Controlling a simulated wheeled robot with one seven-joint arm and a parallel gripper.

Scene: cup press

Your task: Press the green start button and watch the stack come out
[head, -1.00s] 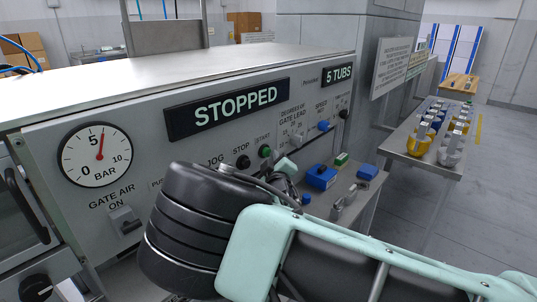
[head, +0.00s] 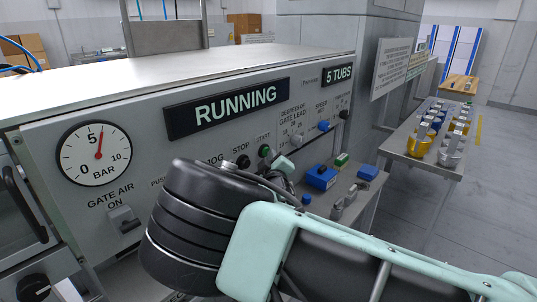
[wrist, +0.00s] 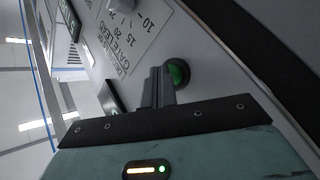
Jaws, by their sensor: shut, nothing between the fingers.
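The green start button (head: 264,151) sits on the machine's front panel under the START label; it also shows in the wrist view (wrist: 178,74). My gripper (wrist: 161,78) is shut with nothing between its fingers. Its fingertips are right beside the button; I cannot tell whether they touch it. In the head view my gripper (head: 281,163) is partly hidden behind my arm. The display (head: 236,108) reads RUNNING, and the smaller display (head: 338,75) reads 5 TUBS. No stack can be made out in these views.
The black stop button (head: 243,162) is just left of the start button. A pressure gauge (head: 95,154) reads about 5 bar. Blue boxes (head: 321,177) lie on the shelf below. A side table (head: 408,153) with several cups stands at right.

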